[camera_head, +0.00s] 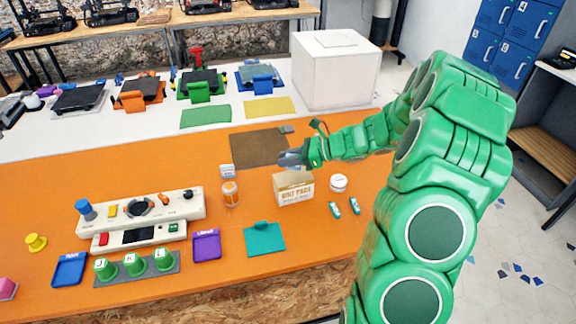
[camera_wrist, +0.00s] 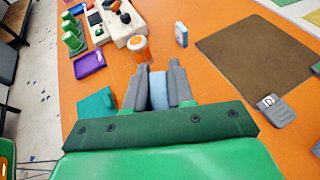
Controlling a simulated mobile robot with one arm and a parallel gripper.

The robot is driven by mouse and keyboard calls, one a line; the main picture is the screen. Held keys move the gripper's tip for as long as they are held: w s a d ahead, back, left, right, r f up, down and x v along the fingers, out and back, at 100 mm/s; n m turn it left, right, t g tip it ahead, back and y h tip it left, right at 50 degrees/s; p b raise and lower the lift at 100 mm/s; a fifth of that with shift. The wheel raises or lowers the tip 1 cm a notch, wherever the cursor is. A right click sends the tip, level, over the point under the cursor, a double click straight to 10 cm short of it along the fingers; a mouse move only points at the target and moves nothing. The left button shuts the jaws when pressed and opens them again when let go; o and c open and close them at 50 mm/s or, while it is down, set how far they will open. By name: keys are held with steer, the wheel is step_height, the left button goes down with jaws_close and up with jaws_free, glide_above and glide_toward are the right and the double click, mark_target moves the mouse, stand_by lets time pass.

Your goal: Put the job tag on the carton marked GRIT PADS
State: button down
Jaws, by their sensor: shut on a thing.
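The carton marked GRIT PADS (camera_head: 294,190) stands upright on the orange table in the head view, tan and white with its label facing the camera. My gripper (camera_head: 284,159) is above the table, behind and above the carton, apart from it. In the wrist view my gripper (camera_wrist: 158,75) is shut on a flat pale blue-grey piece (camera_wrist: 158,92); I see no mark on it and cannot tell for sure that it is the job tag. The carton does not show in the wrist view.
An orange-capped jar (camera_head: 230,194) and small white box (camera_head: 227,170) stand left of the carton. A round white tub (camera_head: 338,183) is to its right. A grey piece marked D (camera_wrist: 275,110) lies by the mat.

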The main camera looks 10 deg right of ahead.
steer(key=shift+f, duration=1.45)
steer(key=c, duration=1)
jaws_free()
steer(key=shift+f, duration=0.1)
